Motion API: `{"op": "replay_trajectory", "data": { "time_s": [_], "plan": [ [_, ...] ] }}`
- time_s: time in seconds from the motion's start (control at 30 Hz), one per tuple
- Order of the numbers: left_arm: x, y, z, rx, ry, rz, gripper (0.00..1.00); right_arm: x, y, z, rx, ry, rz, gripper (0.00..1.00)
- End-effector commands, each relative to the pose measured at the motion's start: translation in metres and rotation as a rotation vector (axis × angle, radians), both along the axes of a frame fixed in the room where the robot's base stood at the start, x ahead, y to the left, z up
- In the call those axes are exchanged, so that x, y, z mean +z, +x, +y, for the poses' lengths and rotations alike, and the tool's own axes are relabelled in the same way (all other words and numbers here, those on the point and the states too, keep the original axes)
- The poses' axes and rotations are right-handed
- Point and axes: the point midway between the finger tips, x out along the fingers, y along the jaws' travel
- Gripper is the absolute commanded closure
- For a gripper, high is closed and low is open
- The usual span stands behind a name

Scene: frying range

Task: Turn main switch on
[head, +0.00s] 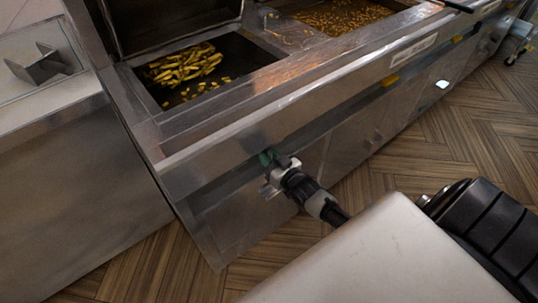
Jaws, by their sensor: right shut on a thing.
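A small green part (265,158), which looks like the main switch, shows on the front of the steel frying range (225,172), below its top edge near the left corner. My right gripper (273,174) is at this spot, with its arm coming in from the lower right. Its fingers are shut on the switch and hide most of it. I cannot tell which way the switch is turned. My left gripper is not in view.
The range has a left basin (227,93) and a farther basin with yellow fries. A steel counter (50,140) stands at the left. Yellow tags (391,80) and a white label (413,50) are on the range front.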

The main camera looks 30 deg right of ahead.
Motion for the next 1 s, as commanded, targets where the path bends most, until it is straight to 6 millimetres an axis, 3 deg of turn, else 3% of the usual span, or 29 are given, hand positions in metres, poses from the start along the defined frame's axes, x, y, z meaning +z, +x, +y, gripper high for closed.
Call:
{"op": "replay_trajectory", "data": {
  "time_s": [0.63, 0.67, 0.8, 1.0],
  "plan": [
    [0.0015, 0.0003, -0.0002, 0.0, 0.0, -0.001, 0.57, -0.001, -0.0005, -0.0002, 0.0, -0.051, -0.002, 1.0],
    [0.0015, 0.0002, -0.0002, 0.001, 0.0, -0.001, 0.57, -0.001, -0.0005, -0.0002, 0.0, -0.051, -0.002, 0.72],
    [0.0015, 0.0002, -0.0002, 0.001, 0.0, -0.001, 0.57, -0.0008, -0.0004, -0.0002, 0.0, -0.049, -0.002, 0.51],
    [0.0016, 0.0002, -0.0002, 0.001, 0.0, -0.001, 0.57, -0.0004, -0.0002, -0.0001, 0.0, -0.047, -0.003, 0.51]
  ]
}}
